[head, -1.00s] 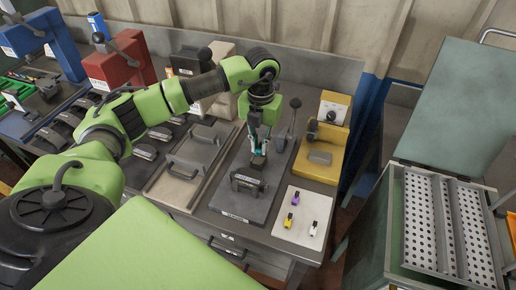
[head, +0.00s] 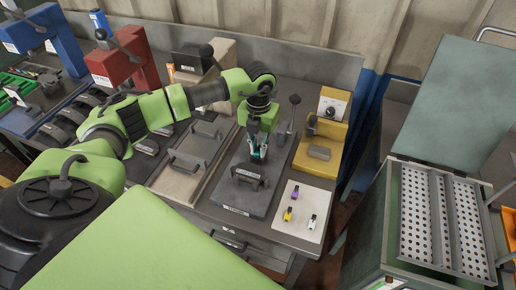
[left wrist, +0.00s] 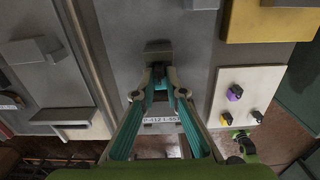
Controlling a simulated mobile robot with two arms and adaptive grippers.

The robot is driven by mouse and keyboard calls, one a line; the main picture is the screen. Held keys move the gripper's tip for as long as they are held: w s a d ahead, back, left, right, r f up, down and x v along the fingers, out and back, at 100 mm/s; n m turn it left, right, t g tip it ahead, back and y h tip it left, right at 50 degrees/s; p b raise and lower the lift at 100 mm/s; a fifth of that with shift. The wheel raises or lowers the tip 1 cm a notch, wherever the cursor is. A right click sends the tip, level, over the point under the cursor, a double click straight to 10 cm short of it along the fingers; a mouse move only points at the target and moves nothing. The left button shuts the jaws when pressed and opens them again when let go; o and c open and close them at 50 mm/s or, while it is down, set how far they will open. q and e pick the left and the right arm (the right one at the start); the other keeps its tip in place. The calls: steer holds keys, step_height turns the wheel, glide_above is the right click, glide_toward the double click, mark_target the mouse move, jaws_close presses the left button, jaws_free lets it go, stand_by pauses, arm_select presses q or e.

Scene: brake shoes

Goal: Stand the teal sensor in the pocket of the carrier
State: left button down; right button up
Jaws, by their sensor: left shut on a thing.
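My left gripper (head: 257,155) points down above the grey base plate, just behind the dark carrier (head: 248,178) in the head view. It is shut on the small teal sensor (left wrist: 159,83), which shows between the fingertips in the left wrist view; the fingers hide much of it. The gripper also has teal finger linkages, so the sensor is hard to pick out in the head view. The carrier appears as a grey block (left wrist: 158,48) beyond the fingertips in the left wrist view. I cannot make out its pocket.
A white board (head: 299,211) with purple, yellow and white small parts lies right of the plate. A yellow fixture (head: 319,160) and an upright lever (head: 292,112) stand behind it. A grey plate with handles (head: 192,160) lies to the left.

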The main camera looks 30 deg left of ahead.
mark_target(258, 151)
arm_select(q)
steer(key=c, duration=2)
jaws_free()
steer(key=shift+s+d+f, duration=0.15)
steer(key=shift+s+f, duration=0.2)
steer(key=shift+f, duration=0.25)
steer(key=shift+c, duration=0.2)
steer(key=shift+w+f, duration=0.1)
steer(key=shift+w, duration=0.05)
steer(key=shift+r+p, duration=0.4)
step_height(258, 151, up, 13)
steer(key=b, duration=0.3)
steer(key=shift+w+b, duration=0.25)
steer(key=shift+b, duration=0.05)
steer(key=shift+f, duration=0.1)
